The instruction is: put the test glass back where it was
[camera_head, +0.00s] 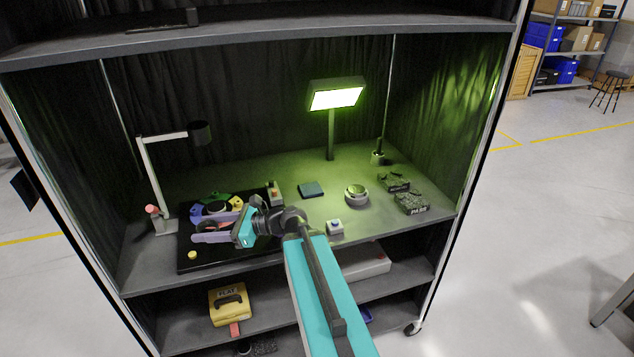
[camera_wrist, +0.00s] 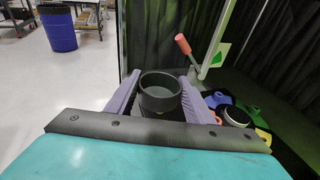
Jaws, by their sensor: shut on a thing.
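My gripper (camera_head: 218,229) is over the black mat (camera_head: 195,262) at the left of the worktop. In the wrist view, its two lavender fingers (camera_wrist: 160,103) are shut on a short round black-rimmed piece with a grey inside, which I take to be the test glass (camera_wrist: 160,97). It sits upright between the fingers. The head view does not show it clearly. A pale round disc (camera_head: 216,207) lies among green, blue and orange pieces behind my gripper; it also shows in the wrist view (camera_wrist: 237,116).
A lamp arm with a red knob (camera_head: 152,210) stands left. A red-button box (camera_head: 274,192), dark pad (camera_head: 311,190), round silver item (camera_head: 356,195), blue-button box (camera_head: 335,227) and two dark trays (camera_head: 411,204) stand rightward. A yellow case (camera_head: 229,304) is on the lower shelf.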

